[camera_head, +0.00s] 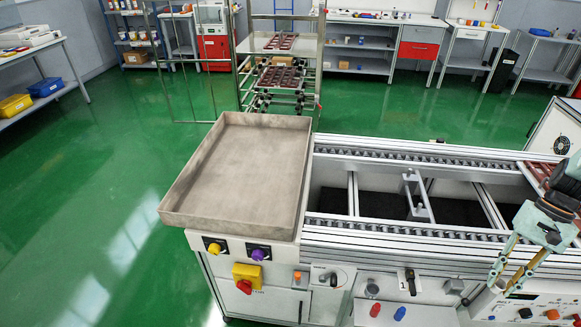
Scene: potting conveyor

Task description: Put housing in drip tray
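The drip tray (181,219) is a large, shallow grey-beige tray with a low rim. It sits on the left end of the conveyor bench, and its visible floor is empty. My gripper (501,285) is at the right, pointing down and left over the bench's front panel. Its two pale fingers are apart, with nothing visible between them. A red-brown slotted piece (537,172) lies on the conveyor at the right, partly hidden by my arm. I cannot tell whether it is or carries the housing. No housing is clearly identifiable elsewhere.
The conveyor rails (400,225) run right from the tray, with a metal bracket (415,196) standing between them. A wire rack (279,75) holding red-brown pieces stands behind the tray. Buttons and knobs, including a yellow-backed red button (244,286), project from the bench front. Green floor lies clear at left.

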